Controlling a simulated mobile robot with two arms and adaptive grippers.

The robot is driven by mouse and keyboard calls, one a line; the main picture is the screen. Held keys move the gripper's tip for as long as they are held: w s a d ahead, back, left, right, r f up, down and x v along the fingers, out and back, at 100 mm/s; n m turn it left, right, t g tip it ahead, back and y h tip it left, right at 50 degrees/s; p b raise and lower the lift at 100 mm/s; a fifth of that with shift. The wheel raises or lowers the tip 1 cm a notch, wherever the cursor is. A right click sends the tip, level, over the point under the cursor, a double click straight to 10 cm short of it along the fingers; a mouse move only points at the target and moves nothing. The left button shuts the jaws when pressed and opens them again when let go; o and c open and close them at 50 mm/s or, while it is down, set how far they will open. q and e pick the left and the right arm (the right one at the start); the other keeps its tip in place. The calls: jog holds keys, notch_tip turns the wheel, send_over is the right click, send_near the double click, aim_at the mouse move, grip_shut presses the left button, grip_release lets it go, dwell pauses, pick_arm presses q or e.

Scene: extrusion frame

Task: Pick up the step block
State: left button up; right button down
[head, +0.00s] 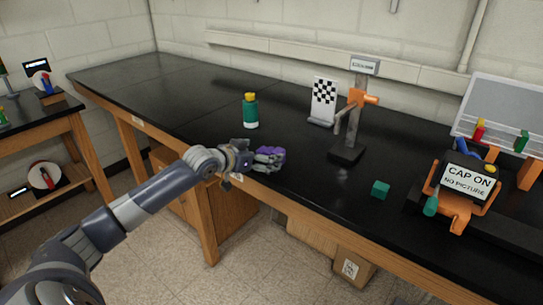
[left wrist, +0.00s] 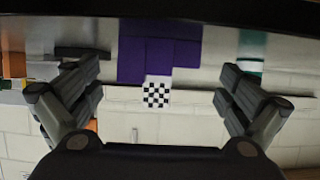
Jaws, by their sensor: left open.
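The step block (head: 273,152) is purple and sits at the front edge region of the black table in the head view, partly hidden by my left gripper (head: 266,158). In the left wrist view the picture is upside down, and the purple step block (left wrist: 160,52) shows its stepped outline beyond and between the two spread fingers (left wrist: 163,92). My left gripper is open, with a gap between each finger and the block in that view. Whether the block lies within finger reach is hard to tell. My right gripper is out of view.
A green bottle (head: 251,112) with a yellow cap stands behind the gripper. The table's left part is clear.

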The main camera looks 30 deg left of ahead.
aim_at(268, 152)
pick_arm(q)
jog(key=shift+r+p+x, duration=0.2)
jog(key=shift+p+x, duration=0.15)
jog(key=shift+x, duration=2)
jog(key=shift+d, duration=0.1)
jog(key=c, duration=1.2)
